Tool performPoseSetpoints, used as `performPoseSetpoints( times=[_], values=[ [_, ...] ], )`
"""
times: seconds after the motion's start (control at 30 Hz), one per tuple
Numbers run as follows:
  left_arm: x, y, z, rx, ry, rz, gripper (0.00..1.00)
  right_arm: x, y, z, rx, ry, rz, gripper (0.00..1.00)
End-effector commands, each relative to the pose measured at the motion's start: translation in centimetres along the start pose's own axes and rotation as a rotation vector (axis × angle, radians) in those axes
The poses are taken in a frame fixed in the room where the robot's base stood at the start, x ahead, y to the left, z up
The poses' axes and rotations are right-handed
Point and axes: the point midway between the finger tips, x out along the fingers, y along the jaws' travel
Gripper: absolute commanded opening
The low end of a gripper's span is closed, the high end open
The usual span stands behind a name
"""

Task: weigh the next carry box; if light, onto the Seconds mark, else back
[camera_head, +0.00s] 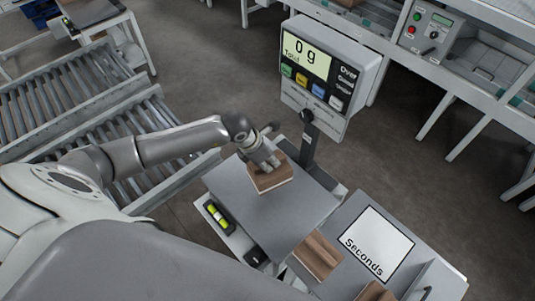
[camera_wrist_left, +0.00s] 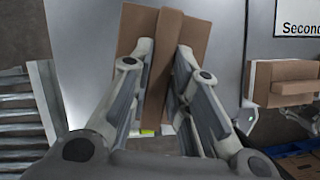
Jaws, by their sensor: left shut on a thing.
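My left gripper (camera_head: 264,162) is shut on the raised middle handle of a brown carry box (camera_head: 272,183). The box also shows between the fingers in the left wrist view (camera_wrist_left: 190,32). It is over the grey scale plate (camera_head: 298,210); I cannot tell if it touches the plate. The scale display (camera_head: 305,58) reads 0 g. The white Seconds mark (camera_head: 372,236) lies on the surface to the right and is bare where I see it.
Another brown box (camera_head: 317,254) lies beside the Seconds mark, and a further one (camera_head: 375,291) is cut by the bottom edge. The scale's post (camera_head: 309,140) stands just behind the plate. A roller conveyor (camera_head: 70,100) is on the left.

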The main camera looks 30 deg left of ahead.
Motion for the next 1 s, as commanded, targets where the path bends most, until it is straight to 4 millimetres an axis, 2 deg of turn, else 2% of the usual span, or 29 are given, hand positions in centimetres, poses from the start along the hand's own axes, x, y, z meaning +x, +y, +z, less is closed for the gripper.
performPoseSetpoints(
  times=[0.13,0.37,1.0],
  values=[
    [0.0,0.3,-0.1,-0.037,-0.002,0.014,0.00,-0.2,0.1,0.0,0.000,0.000,0.001,0.40],
    [1.1,0.2,-0.6,-0.038,-0.001,0.014,0.00,0.6,0.1,0.0,0.000,0.000,0.001,0.40],
    [6.8,0.2,-2.9,-0.036,-0.001,0.013,0.00,5.3,0.0,0.4,0.000,0.001,0.001,0.40]
  ],
)
